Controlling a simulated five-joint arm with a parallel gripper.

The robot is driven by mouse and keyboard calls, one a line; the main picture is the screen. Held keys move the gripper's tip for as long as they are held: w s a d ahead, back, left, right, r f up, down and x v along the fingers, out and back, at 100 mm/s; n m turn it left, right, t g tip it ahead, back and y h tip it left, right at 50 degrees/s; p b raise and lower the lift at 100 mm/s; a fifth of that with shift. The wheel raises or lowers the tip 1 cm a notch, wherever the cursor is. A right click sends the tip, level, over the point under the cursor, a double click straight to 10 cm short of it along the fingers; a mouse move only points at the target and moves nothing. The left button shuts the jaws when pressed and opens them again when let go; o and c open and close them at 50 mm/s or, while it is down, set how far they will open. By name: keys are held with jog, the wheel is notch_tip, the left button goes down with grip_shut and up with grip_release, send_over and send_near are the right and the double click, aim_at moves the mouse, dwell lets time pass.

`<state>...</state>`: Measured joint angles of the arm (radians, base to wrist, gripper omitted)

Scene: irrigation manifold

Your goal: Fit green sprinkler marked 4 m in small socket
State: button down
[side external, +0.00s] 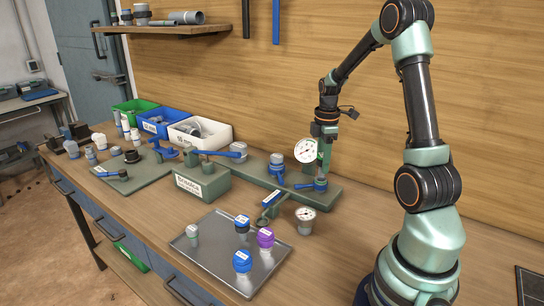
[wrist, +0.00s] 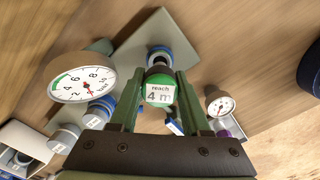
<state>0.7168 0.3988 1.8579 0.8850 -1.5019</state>
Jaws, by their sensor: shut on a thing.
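My gripper (side external: 325,150) is shut on the green sprinkler (wrist: 159,90), whose label reads "reach 4 m" in the wrist view. One finger lies on each side of it. The sprinkler stands about upright over the right end of the grey-green manifold (side external: 335,194). Right below it is a blue-ringed socket (wrist: 158,53), which also shows in the side view (side external: 319,184). The sprinkler's lower end overlaps this socket in both views, so I cannot tell whether it is inside or just above.
A dial gauge (side external: 306,150) stands on the manifold close left of my gripper. Another gauge (side external: 305,217) stands in front. A metal tray (side external: 205,260) holds blue, purple and grey sprinklers. A grey-capped fitting (side external: 277,160) and blue-handled valves stand farther left. Bins line the back.

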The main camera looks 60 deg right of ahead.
aim_at(321, 174)
jog(key=shift+f, duration=1.7)
dwell(2.3)
jog(key=shift+c, duration=1.4)
grip_release()
jog(key=shift+o, duration=1.4)
jog(key=shift+r, duration=0.15)
jog(key=shift+r, duration=3.35)
